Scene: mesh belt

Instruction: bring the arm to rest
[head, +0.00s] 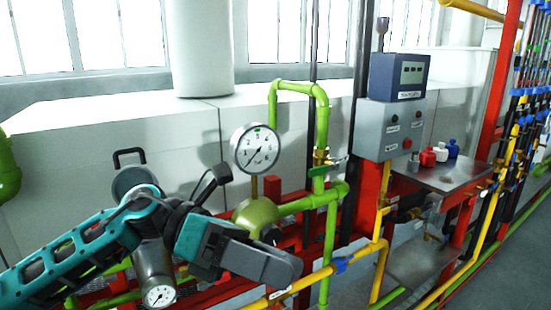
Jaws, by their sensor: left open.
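My left arm (75,247), teal and dark grey, reaches in from the lower left. Its gripper (282,268) is open and points to the right, with nothing seen between its fingers. It shows in front of the green pipework, below the round white pressure gauge (257,149). I cannot tell how far it is from the pipes or whether it touches them. My right gripper is not in view.
Green pipes (322,115) and yellow pipes (376,270) stand close around the gripper. A grey control box (390,128) is at right, beside a metal table (440,176) with small red, white and blue items. A smaller gauge (159,296) is at lower left. Grey floor shows at lower right.

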